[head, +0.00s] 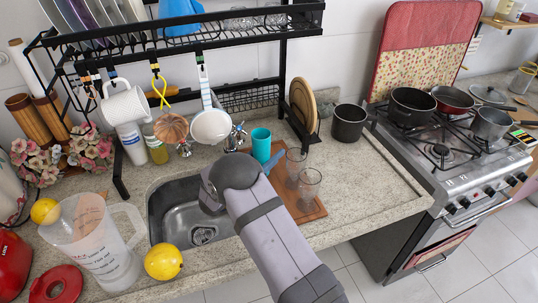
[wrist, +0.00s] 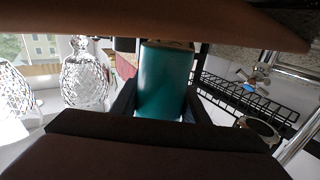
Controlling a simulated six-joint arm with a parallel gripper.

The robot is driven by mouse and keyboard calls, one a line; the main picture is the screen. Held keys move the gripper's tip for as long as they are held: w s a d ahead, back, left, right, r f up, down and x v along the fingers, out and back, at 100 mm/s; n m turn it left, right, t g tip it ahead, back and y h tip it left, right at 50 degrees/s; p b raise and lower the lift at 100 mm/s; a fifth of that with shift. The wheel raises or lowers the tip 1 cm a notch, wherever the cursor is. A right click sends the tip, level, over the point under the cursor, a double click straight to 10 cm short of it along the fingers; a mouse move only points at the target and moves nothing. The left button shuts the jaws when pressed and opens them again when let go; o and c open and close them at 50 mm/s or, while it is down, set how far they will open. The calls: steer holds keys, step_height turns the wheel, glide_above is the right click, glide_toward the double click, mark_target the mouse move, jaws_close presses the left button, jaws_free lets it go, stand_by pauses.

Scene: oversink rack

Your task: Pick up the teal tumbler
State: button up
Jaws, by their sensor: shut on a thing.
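The teal tumbler (head: 260,144) is near the back of the counter, right of the sink, below the hanging rack. It stands roughly upright in the head view. My gripper (head: 270,162) reaches it from the front and is shut on it. In the wrist view the tumbler (wrist: 164,80) fills the middle, with dark fingers on both sides of its lower part. My arm hides part of the area in front of it. I cannot tell whether its base touches the surface below.
Two clear glasses (head: 309,183) stand close on the right, on a wooden board (head: 312,211). The sink (head: 172,216) lies to the left. A black rack (head: 180,46) with hanging mugs and a pan is above. A dark pot (head: 348,124) stands right; counter before it is clear.

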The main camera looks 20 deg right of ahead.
step_height(320, 180, up, 27)
steer(key=b, duration=0.4)
steer(key=s+a+f+p, duration=0.1)
steer(key=s+a+f, duration=0.2)
steer(key=f, duration=0.3)
steer(key=s+a+f, duration=0.3)
steer(key=a+f, duration=0.1)
steer(key=f, duration=0.3)
steer(key=s+a+f+p, duration=0.1)
steer(key=s+a+f, duration=0.1)
steer(key=s+f, duration=0.5)
steer(key=s, duration=0.4)
steer(key=shift+s+f, duration=0.15)
steer(key=shift+f, duration=0.1)
steer(key=shift+a, duration=0.1)
